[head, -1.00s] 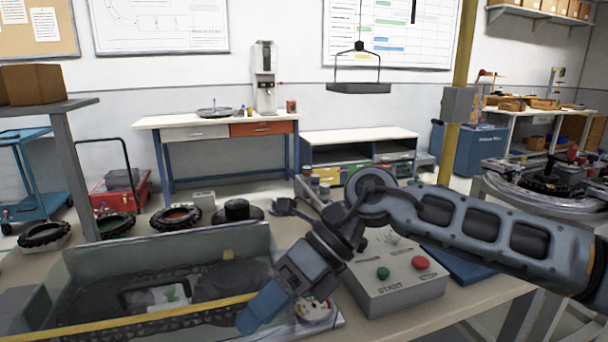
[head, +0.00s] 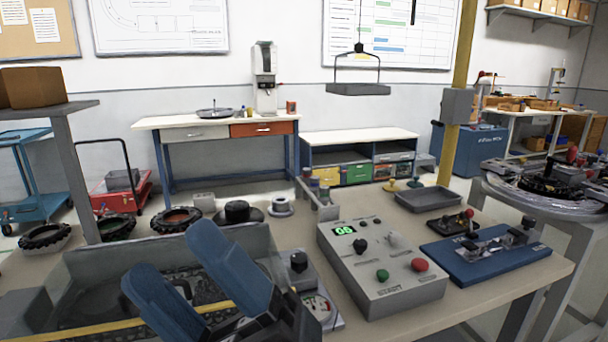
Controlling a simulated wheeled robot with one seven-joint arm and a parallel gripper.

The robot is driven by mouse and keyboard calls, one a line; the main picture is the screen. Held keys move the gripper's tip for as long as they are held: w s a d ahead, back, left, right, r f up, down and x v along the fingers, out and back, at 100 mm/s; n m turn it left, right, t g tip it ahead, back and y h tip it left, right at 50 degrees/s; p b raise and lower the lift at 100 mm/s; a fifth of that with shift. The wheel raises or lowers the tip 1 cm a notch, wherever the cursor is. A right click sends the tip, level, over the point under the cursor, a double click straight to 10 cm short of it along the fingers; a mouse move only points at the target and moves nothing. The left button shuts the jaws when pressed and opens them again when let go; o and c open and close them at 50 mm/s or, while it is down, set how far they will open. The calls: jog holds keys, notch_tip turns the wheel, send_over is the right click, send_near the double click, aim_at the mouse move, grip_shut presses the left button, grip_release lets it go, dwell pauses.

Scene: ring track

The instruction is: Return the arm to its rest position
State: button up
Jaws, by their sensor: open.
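My gripper (head: 178,268) is in the lower left of the head view, in front of the grey bin. Its two blue fingers point up and to the left and stand apart, with nothing seen between them. The rest of my arm is mostly below the picture's edge. The fingers and wrist hide part of the bin's inside and part of a small gauge unit beside it.
A grey control box (head: 385,268) with a lit display stands right of my gripper. A blue fixture board (head: 485,258) and a dark tray (head: 428,199) lie farther right. The open bin (head: 90,262) is close around my gripper. Several tyres (head: 176,219) lie behind.

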jog(key=s+d+f+m+t+h, duration=0.4)
jog(key=d+f+m+t+h, duration=0.45)
jog(key=m+h, duration=0.45)
jog(key=s+d+f+m+t+h, duration=0.3)
jog(key=d+f+m+t+h, duration=0.5)
jog(key=m+h, duration=0.5)
jog(key=s+d+f+m+g+h, duration=0.1)
jog(key=s+d+f+m+g, duration=0.1)
jog(key=s+d, duration=0.4)
jog(key=s+d+f+m+g+h, duration=0.1)
jog(key=s+d+f+m+g, duration=0.2)
jog(key=s, duration=0.9)
jog(key=d+f+g, duration=0.2)
jog(key=d, duration=0.2)
jog(key=shift+d+f+g+p, duration=0.2)
jog(key=shift+g+p, duration=0.15)
